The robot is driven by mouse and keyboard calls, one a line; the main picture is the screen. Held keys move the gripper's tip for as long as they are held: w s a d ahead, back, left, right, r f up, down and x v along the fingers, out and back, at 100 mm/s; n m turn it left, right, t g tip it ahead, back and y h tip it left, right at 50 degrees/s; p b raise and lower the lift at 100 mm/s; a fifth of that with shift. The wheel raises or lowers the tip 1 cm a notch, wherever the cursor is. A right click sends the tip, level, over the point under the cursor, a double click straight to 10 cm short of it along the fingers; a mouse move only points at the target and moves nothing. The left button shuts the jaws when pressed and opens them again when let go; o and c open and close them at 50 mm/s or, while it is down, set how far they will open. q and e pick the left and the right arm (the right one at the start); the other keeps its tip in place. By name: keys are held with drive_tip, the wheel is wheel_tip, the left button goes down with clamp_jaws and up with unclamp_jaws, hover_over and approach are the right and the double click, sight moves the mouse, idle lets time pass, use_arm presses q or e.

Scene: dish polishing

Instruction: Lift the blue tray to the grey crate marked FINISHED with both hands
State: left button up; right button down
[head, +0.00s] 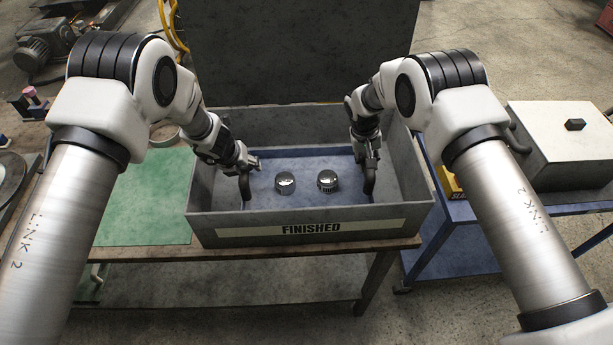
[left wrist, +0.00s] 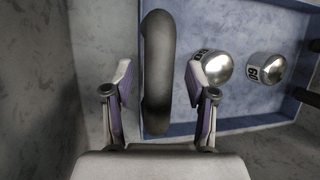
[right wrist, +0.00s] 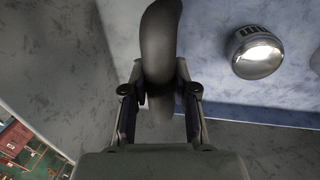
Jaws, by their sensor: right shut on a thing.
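The blue tray (head: 307,162) sits inside the grey crate (head: 208,231) labelled FINISHED; it also shows in the left wrist view (left wrist: 275,28). Two shiny metal domed pieces, one on the left (head: 285,184) and one on the right (head: 327,182), stand upright in the tray. My left gripper (head: 247,164) is open, with its fingers apart on both sides of the tray's dark left handle (left wrist: 158,50). My right gripper (right wrist: 159,88) is shut on the dark right handle (right wrist: 158,35). The tray's underside is hidden.
The crate stands on a workbench with a green mat (head: 145,205) to its left. A dark panel (head: 300,50) rises behind it.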

use_arm(q)
drive_tip(key=shift+s+f, duration=0.1)
drive_tip(key=shift+s, duration=0.05)
use_arm(e)
drive_tip(key=shift+w+r, duration=0.1)
drive_tip(key=c, duration=0.8)
unclamp_jaws()
use_arm(q)
drive_tip(key=v, duration=1.2)
use_arm(e)
drive_tip(key=shift+s, duration=0.2)
drive_tip(key=r, duration=0.4)
drive_tip(key=a+r, duration=0.1)
drive_tip(key=r, duration=0.3)
drive_tip(key=a+r, duration=0.1)
drive_tip(key=r, duration=0.2)
drive_tip(key=shift+a+r, duration=0.25)
drive_tip(key=shift+r, duration=0.15)
